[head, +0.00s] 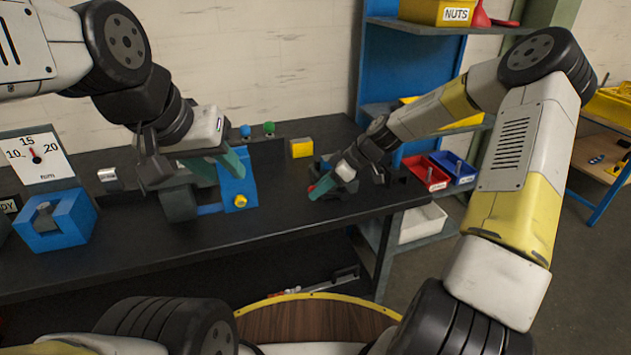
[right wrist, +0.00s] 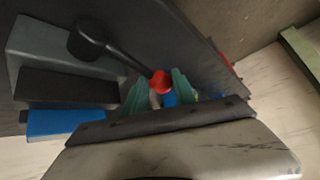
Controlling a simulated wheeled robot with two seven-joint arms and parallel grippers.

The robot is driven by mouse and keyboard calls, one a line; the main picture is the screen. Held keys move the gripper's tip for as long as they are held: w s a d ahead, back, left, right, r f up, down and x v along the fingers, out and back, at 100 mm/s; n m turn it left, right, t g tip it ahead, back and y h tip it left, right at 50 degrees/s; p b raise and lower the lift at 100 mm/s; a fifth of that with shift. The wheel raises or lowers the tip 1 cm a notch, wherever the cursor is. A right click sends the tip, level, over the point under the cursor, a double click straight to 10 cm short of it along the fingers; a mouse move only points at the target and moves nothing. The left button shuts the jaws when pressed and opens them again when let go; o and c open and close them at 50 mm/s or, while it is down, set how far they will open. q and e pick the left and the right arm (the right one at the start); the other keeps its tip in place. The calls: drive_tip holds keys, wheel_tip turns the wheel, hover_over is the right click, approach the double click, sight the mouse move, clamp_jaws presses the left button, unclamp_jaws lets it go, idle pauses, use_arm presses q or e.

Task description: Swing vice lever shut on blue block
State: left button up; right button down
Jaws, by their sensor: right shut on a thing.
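The vice lever is a dark rod (right wrist: 125,60) with a red knob (right wrist: 160,80), running from a black round hub (right wrist: 86,40). My right gripper (head: 318,186) is shut on the lever at its red knob, which also shows in the head view (head: 312,188). In the right wrist view the knob sits between the teal fingers. A grey vice body (right wrist: 45,55) and a dark bar lie left of it, with a blue block (right wrist: 66,122) beside the bar. My left gripper (head: 223,168) is open, its teal fingers apart above a blue fixture with a yellow knob (head: 240,200).
A blue holder (head: 55,222) and a dial gauge (head: 36,155) stand at the left. Red (head: 426,172) and blue (head: 453,166) bins are at the right. The bench's front edge is clear.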

sight(327, 193)
drive_tip(key=d+r+y, duration=0.2)
drive_tip(key=y, duration=0.1)
drive_tip(key=shift+w+d+r+m+g+y, duration=0.1)
drive_tip(key=shift+w+r+m+g+y, duration=0.05)
drive_tip(key=shift+w+m+g+y, duration=0.2)
drive_tip(key=shift+w+d+r+m+y, duration=0.2)
drive_tip(key=shift+d+r+y, duration=0.1)
drive_tip(key=shift+d+y, duration=0.25)
drive_tip(key=shift+w+d+r+m+y, duration=0.15)
drive_tip(key=shift+d+r+y, duration=0.1)
drive_tip(key=shift+d+y, duration=0.25)
drive_tip(key=shift+w+d+r+g+y, duration=0.15)
drive_tip(key=shift+d+y, duration=0.15)
drive_tip(key=shift+y, duration=0.2)
drive_tip(key=shift+w+d+r+g+y, duration=0.15)
drive_tip(key=shift+d+y, duration=0.1)
drive_tip(key=shift+y, duration=0.25)
drive_tip(key=shift+w+d+r+m+y, duration=0.1)
drive_tip(key=shift+d+m+y, duration=0.15)
drive_tip(key=shift+d+y, duration=0.3)
drive_tip(key=shift+w+d+r+m+y, duration=0.1)
drive_tip(key=shift+d+m+y, duration=0.25)
drive_tip(key=shift+y, duration=0.3)
drive_tip(key=shift+w+d+f+m+y, duration=0.1)
drive_tip(key=shift+w+d+m+y, duration=0.1)
drive_tip(key=shift+d+y, duration=0.4)
drive_tip(key=shift+w+d+m+y, duration=0.1)
drive_tip(key=shift+d+m+y, duration=0.1)
drive_tip(key=shift+d+y, duration=0.4)
